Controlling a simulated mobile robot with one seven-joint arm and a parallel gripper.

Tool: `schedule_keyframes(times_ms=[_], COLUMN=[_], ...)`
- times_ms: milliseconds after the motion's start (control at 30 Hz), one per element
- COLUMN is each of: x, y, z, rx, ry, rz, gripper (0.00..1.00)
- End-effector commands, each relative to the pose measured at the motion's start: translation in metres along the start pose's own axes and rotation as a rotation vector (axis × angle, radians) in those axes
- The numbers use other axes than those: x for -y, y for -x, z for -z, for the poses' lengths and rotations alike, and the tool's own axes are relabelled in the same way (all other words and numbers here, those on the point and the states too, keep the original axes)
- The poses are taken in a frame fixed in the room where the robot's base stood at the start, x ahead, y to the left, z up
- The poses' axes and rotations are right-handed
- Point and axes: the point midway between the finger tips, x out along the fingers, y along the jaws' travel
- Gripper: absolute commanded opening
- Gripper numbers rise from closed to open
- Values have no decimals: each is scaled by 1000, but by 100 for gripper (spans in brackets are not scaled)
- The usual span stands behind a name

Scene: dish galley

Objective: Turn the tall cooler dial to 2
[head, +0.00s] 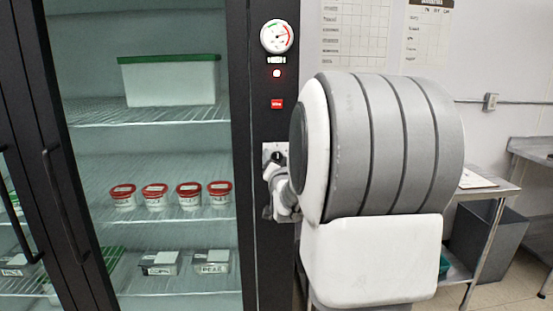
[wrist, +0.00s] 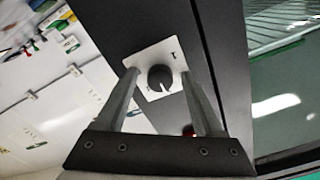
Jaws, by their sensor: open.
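The cooler dial is a round black knob (wrist: 160,77) on a white square plate (wrist: 150,52), fixed to the cooler's dark frame. In the wrist view a pale pointer line shows on the knob, and the plate's marks are too small to read surely. In the head view the dial (head: 277,154) is partly hidden by my arm. My gripper (wrist: 161,80) is open, its two fingers on either side of the knob, with gaps visible. I cannot tell whether the fingertips reach the knob's depth. The tall cooler (head: 240,100) has glass doors.
Black door handles (head: 62,205) stick out at left. A steel table (head: 485,188) and a grey bin (head: 485,235) stand at right.

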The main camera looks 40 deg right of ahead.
Motion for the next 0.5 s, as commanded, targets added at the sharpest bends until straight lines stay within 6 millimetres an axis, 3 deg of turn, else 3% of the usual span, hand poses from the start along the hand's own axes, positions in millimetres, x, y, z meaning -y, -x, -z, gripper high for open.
schedule_keyframes(times_ms=[300, 500], x=[0, 0], y=[0, 0], z=[0, 0], rx=[0, 0], ry=[0, 0], rz=[0, 0], gripper=[68, 32])
